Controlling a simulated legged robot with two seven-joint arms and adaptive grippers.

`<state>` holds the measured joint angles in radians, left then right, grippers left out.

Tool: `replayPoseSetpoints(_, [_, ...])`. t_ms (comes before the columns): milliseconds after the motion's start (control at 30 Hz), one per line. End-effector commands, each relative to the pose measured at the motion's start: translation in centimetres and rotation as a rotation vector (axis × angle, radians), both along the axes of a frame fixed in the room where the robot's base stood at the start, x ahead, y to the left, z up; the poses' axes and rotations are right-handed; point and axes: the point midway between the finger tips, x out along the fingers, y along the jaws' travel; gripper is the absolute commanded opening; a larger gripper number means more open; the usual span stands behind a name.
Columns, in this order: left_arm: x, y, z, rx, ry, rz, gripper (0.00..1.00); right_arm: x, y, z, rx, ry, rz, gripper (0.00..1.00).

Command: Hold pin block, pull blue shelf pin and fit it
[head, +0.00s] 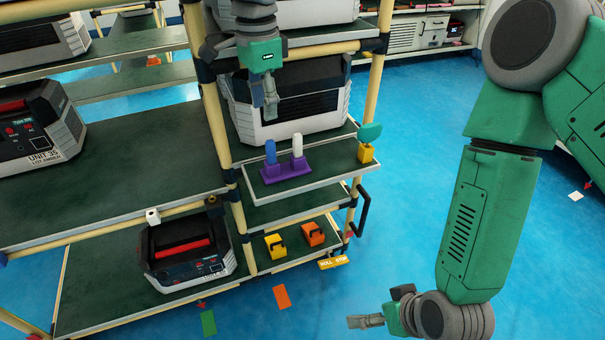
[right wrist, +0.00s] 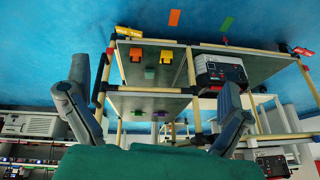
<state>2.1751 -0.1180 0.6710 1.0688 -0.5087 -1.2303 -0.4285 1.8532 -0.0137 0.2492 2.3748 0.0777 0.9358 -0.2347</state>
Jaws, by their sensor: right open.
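A purple pin block (head: 286,171) stands on the small grey-edged shelf in the head view. A blue pin (head: 270,152) and a white pin (head: 297,146) stand upright in it, side by side. My left gripper (head: 264,96) hangs fingers-down above and behind the block in the picture, apart from the pins. Its fingers look close together, with nothing clearly between them; its opening is unclear. My right gripper (head: 382,308) is low at the bottom right, away from the rack. In the right wrist view my right gripper (right wrist: 150,105) is wide open and empty.
A yellow block with a teal top (head: 369,134) stands at the shelf's right end. A yellow bin (head: 276,246) and an orange bin (head: 312,234) sit on the lower shelf. Rack posts (head: 370,95) and a black handle (head: 363,212) border the shelf. Blue floor lies open to the right.

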Motion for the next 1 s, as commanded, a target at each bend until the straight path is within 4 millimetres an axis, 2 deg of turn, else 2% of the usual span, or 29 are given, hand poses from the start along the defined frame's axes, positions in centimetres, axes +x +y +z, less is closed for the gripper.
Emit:
replayPoseSetpoints(33, [0.0, -0.1, 0.0, 0.001, 0.000, 0.000, 0.34, 2.2, 2.0, 1.3, 0.029, -0.079, 0.016, 1.00])
replayPoseSetpoints(100, [0.0, -0.3, 0.0, 0.003, 0.000, -0.001, 0.34, 4.9, 4.4, 3.4, 0.059, -0.186, 0.041, 1.00])
replayPoseSetpoints(300, [-0.1, -0.3, 0.0, 0.002, 0.000, -0.001, 0.34, 11.5, 10.1, 10.7, 0.104, -0.477, 0.067, 1.00])
replayPoseSetpoints(400, [-0.1, -0.3, 0.0, 0.002, 0.000, -0.001, 0.34, 13.8, 11.8, 14.2, 0.111, -0.588, 0.062, 1.00])
replayPoseSetpoints(533, [-0.1, -0.3, -0.1, 0.002, 0.000, 0.000, 0.34, 15.5, 13.2, 17.5, 0.110, -0.686, 0.052, 1.00])
replayPoseSetpoints(633, [-0.1, -0.2, -0.1, 0.001, 0.000, 0.000, 0.34, 16.2, 13.7, 18.9, 0.107, -0.725, 0.045, 1.00])
replayPoseSetpoints(733, [-0.1, -0.2, -0.1, 0.001, 0.000, 0.000, 0.34, 16.8, 14.0, 19.4, 0.106, -0.741, 0.042, 1.00])
replayPoseSetpoints(867, [-0.1, -0.3, -0.1, 0.002, 0.000, 0.000, 0.34, 18.0, 14.3, 18.9, 0.108, -0.743, 0.039, 1.00])
replayPoseSetpoints(1000, [-0.1, -0.3, -0.1, 0.002, 0.000, 0.000, 0.34, 20.3, 15.0, 17.9, 0.107, -0.742, 0.039, 1.00])
